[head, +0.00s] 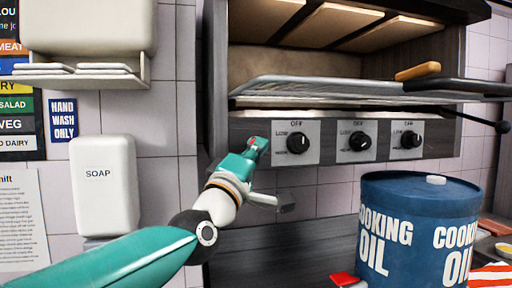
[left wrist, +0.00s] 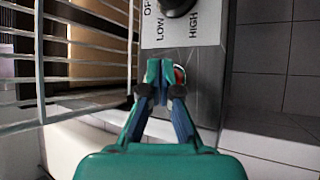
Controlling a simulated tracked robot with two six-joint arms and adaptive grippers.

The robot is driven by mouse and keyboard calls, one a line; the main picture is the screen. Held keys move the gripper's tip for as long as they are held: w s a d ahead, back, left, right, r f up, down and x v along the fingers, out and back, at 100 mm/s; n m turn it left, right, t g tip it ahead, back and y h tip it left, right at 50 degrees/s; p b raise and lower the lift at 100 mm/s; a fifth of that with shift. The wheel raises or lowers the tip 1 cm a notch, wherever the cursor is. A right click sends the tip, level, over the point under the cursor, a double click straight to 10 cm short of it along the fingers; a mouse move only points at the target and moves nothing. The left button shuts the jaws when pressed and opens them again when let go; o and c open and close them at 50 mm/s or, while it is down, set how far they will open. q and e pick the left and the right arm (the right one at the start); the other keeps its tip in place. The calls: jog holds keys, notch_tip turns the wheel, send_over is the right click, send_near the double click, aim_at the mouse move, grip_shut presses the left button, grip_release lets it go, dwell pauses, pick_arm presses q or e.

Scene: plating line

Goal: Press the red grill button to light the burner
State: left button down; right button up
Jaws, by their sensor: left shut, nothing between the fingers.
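The red grill button (left wrist: 180,75) is on the grill's dark front panel, just left of the first knob in the head view. My left gripper (left wrist: 163,74) is shut and empty, with its fingertips right in front of the button and hiding most of it. Only a red edge with a pale rim shows beside the fingers. In the head view, the left gripper (head: 258,146) reaches up to the panel at the same spot. I cannot tell whether the fingertips touch the button. No burner flame or glow is visible. My right gripper is not in view.
The grill panel has three black knobs, the nearest knob (head: 298,142) just right of the gripper. A wire rack (head: 330,88) juts out above the panel. A blue cooking oil drum (head: 400,190) stands below right. A soap dispenser (head: 104,190) hangs on the left wall.

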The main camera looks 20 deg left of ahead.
pick_arm(q)
jog(key=shift+w+a, duration=0.15)
dwell(0.5)
jog(key=shift+s+d, duration=0.5)
jog(key=shift+s, duration=0.3)
jog(key=shift+s+d, duration=0.7)
jog(key=shift+s, duration=0.35)
jog(key=shift+s+d, duration=0.7)
jog(key=shift+s, duration=0.35)
